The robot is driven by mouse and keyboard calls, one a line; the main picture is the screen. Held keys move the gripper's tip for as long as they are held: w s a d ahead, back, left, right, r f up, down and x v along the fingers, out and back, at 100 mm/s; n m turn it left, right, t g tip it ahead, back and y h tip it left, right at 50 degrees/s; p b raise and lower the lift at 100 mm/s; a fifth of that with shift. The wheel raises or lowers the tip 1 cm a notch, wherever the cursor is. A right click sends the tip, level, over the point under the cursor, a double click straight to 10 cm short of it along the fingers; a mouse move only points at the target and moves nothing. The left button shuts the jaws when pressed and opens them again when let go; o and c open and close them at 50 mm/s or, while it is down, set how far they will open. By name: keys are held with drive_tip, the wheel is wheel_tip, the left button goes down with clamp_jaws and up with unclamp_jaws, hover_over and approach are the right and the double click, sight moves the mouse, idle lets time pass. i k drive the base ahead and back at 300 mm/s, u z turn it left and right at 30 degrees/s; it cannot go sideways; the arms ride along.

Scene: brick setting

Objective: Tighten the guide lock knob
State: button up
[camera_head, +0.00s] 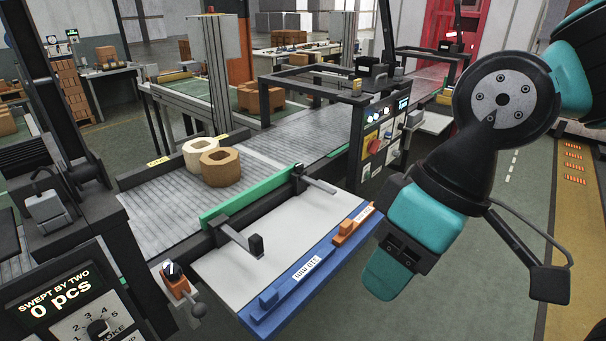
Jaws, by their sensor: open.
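My gripper (386,284) hangs at the right, to the right of the white board, with its teal end pointing down. It is empty and apart from everything; the gap between its fingers is hard to make out from this side. A small orange unit (178,286) sits at the left front corner of the board, with a black-and-white knob (171,269) on top and a grey ball-ended handle (198,311) below. I cannot tell for sure which of these is the guide lock knob. A green guide bar (250,196) crosses the board's back edge, with two black rods reaching forward.
The white board (285,230) has a blue front rail (300,278) with an orange block (346,232). Two hexagonal pieces, cream (200,150) and brown (221,167), stand on the grey conveyor (165,205). A control panel (378,140) stands behind, and a counter display (58,300) at left front.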

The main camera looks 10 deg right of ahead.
sight(298, 168)
drive_tip(key=z, duration=0.15)
drive_tip(key=i, duration=1.35)
drive_tip(key=u, duration=0.6)
